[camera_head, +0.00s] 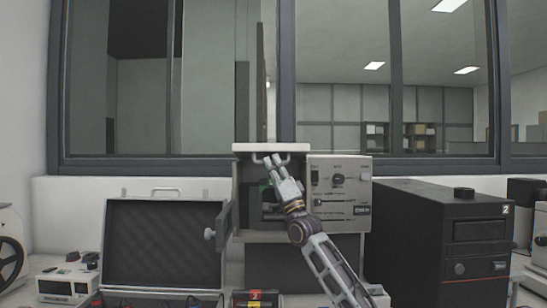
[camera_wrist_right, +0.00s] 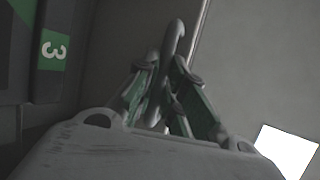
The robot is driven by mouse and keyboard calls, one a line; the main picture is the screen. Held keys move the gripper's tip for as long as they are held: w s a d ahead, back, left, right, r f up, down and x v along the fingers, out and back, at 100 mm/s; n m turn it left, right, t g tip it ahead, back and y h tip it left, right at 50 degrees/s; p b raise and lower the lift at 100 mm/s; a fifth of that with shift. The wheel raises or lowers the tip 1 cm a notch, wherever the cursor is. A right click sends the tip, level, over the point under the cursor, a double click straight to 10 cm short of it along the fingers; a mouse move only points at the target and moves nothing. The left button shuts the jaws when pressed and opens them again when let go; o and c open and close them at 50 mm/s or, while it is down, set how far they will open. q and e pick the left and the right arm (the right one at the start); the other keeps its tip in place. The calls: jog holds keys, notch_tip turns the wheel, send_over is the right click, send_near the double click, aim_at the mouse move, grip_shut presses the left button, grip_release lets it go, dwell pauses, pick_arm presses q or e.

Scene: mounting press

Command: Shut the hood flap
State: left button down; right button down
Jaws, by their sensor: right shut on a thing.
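The hood flap (camera_head: 270,147) is a pale panel at the top of the press housing, seen nearly edge-on, so its exact tilt is hard to tell. A light bar handle shows at its lower edge, and the dark opening of the press (camera_head: 246,190) is visible below it. My right gripper (camera_head: 272,161) reaches up in front of the opening to this handle. In the right wrist view my right gripper (camera_wrist_right: 165,85) is shut on the curved grey handle (camera_wrist_right: 174,38). My left gripper is not in view.
The control panel (camera_head: 338,187) adjoins the opening on the right. A small side door (camera_head: 223,220) with a knob stands open at the left. An open foam-lined case (camera_head: 160,245) is farther left, and a black machine (camera_head: 435,235) stands at right.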

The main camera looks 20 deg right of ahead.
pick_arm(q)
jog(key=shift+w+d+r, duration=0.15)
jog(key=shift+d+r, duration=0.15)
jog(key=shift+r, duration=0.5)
pick_arm(e)
jog(key=f, duration=0.1)
jog(key=w+f, duration=0.1)
jog(key=f, duration=0.1)
jog(key=shift+w+d+f, duration=0.2)
jog(key=shift+w+f, duration=0.1)
jog(key=shift+f, duration=0.15)
jog(key=c, duration=1.7)
grip_release()
jog(key=shift+o, duration=1.1)
jog(key=shift+w+f, duration=0.15)
jog(key=shift+w, duration=0.1)
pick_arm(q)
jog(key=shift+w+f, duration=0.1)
pick_arm(e)
jog(key=shift+s, duration=0.15)
